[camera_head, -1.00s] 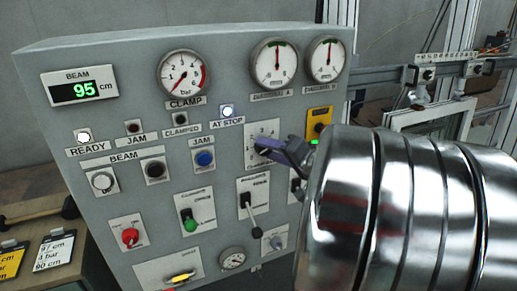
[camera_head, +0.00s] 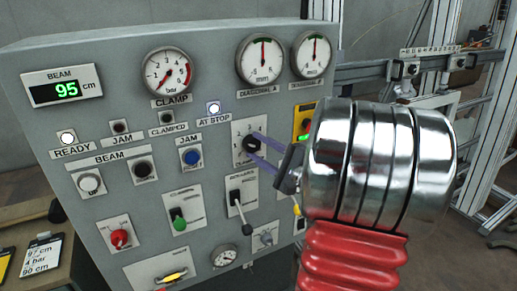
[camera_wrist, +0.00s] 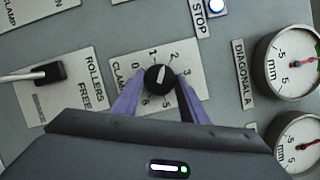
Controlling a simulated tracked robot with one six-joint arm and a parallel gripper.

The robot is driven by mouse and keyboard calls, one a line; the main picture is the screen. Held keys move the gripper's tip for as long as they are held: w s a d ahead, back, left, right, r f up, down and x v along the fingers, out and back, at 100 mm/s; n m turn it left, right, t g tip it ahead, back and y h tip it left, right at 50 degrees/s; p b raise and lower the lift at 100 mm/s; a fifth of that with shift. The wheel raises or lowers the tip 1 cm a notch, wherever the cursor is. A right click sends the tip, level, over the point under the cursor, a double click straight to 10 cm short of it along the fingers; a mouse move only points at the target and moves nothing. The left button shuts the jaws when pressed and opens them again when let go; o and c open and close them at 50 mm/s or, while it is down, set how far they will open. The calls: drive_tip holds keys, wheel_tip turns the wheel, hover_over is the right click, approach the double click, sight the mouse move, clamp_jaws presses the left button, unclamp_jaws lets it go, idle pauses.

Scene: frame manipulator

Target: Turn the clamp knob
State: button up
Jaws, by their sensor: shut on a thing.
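The clamp knob (camera_wrist: 159,78) is a round black knob with a white pointer mark on a white plate numbered 0 to 6. In the wrist view its mark points up, between 1 and 2. My gripper (camera_wrist: 158,82) has its two purple fingers on either side of the knob, shut on it. In the head view, the clamp knob (camera_head: 250,144) sits right of the panel's middle, with my gripper (camera_head: 254,146) reaching it from the right. The clamp gauge (camera_head: 167,74) has its needle toward the low, lower-left part of the dial.
The beam display (camera_head: 61,87) reads 95 cm. The READY lamp (camera_head: 67,138) and AT STOP lamp (camera_head: 213,107) are lit white. A black lever (camera_head: 237,200) stands below the knob. A blue button (camera_head: 191,156) lies left of it. A metal frame stands at the right.

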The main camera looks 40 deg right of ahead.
drive_tip(key=shift+f+m+t+h, duration=0.15)
drive_tip(key=shift+f+m+t, duration=0.05)
drive_tip(key=shift+m, duration=0.7)
drive_tip(key=shift+f+m+t+h, duration=0.15)
drive_tip(key=shift+f+m+t, duration=0.05)
drive_tip(key=shift+m, duration=0.7)
drive_tip(key=o, duration=1)
drive_tip(key=shift+r, duration=0.15)
drive_tip(key=shift+o, duration=0.2)
drive_tip(key=shift+s, duration=0.1)
drive_tip(key=s+f, duration=0.2)
drive_tip(key=s, duration=1.1)
drive_tip(key=shift+s+f, duration=0.15)
drive_tip(key=shift+f, duration=0.15)
